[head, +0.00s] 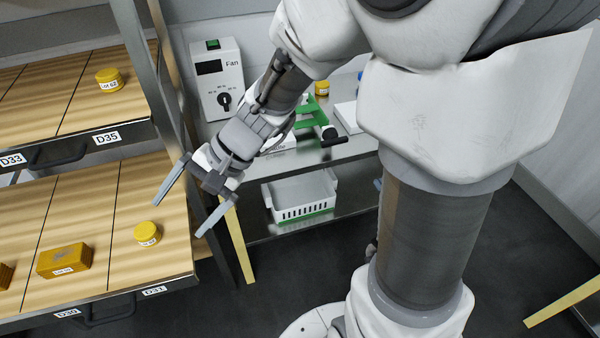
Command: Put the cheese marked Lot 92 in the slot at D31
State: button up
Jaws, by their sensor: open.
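A small round yellow cheese (148,233) stands in the rightmost lane of the lower wooden shelf, above the tag that appears to read D31 (154,291). Its label is too small to read surely. My gripper (178,219) is open and empty, its two fingers apart, just right of and above this cheese in the picture. I cannot tell whether either finger touches anything. Another round yellow cheese (109,79), its label looking like Lot 62, sits on the upper shelf in the lane above D35. A third yellow piece (322,88) is on the metal table, its label unreadable.
A rectangular orange cheese (64,261) lies in the lane left of the round one. A metal post (222,235) stands close to my gripper. A white basket (301,197) sits below.

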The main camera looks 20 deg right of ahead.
jog(key=s+d+r+n+t+h, duration=0.2)
jog(key=s+d+r+n+h, duration=0.1)
jog(key=d, duration=0.5)
jog(key=s+d+r+n+t+h, duration=0.3)
jog(key=s+d+r+n+h, duration=0.1)
jog(key=d, duration=0.5)
notch_tip(320, 180, up, 3)
jog(key=shift+s+d+r+h, duration=0.15)
jog(key=shift+s+d+h, duration=0.1)
jog(key=shift+s+h, duration=0.85)
jog(key=shift+s, duration=0.2)
